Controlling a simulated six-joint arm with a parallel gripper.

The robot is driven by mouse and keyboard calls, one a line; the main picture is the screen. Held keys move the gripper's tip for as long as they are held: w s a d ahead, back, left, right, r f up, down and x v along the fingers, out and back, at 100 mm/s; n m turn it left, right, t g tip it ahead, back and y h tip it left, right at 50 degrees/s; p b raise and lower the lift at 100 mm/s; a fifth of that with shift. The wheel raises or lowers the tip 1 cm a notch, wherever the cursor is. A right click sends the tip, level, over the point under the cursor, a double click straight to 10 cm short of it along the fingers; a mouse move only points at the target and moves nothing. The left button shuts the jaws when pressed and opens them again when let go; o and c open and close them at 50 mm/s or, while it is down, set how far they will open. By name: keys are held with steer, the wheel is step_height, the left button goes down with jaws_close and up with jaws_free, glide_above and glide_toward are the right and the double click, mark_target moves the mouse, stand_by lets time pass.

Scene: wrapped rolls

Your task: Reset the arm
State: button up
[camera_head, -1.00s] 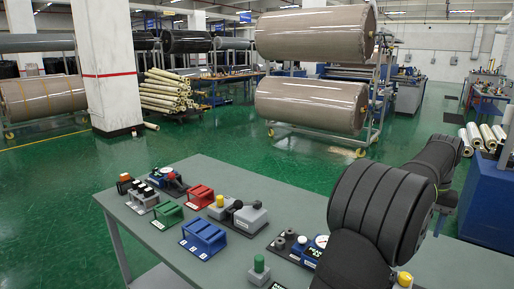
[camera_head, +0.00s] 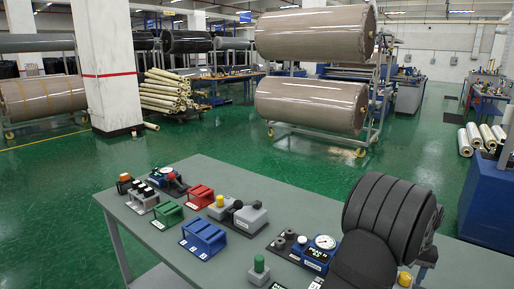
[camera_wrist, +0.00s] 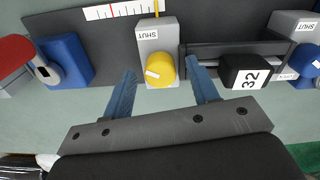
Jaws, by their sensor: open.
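My gripper (camera_wrist: 161,70) shows in the wrist view with two blue fingers spread apart. It is open and holds nothing. A yellow knob (camera_wrist: 160,69) on a grey box (camera_wrist: 156,38) marked SHUT appears between the fingers; I cannot tell how far below them it is. In the head view my dark arm stands at the right of the grey table (camera_head: 330,212), and the gripper's fingers are hidden behind it. A yellow knob (camera_head: 405,279) shows beside the arm's lower part.
In the wrist view, a black block (camera_wrist: 245,72) marked 32 sits right of the fingers and a blue block (camera_wrist: 68,60) left. In the head view, a gauge device (camera_head: 318,252), a green-knobbed box (camera_head: 259,270) and blue holders (camera_head: 203,238) stand on the table.

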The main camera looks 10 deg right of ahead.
steer(key=n, duration=0.8)
steer(key=shift+n, duration=0.3)
steer(key=shift+d+r+n, duration=0.1)
steer(key=shift+r+n, duration=0.2)
steer(key=shift+r, duration=0.05)
step_height(320, 180, up, 6)
steer(key=shift+f, duration=0.1)
steer(key=shift+c, duration=0.4)
stand_by(0.8)
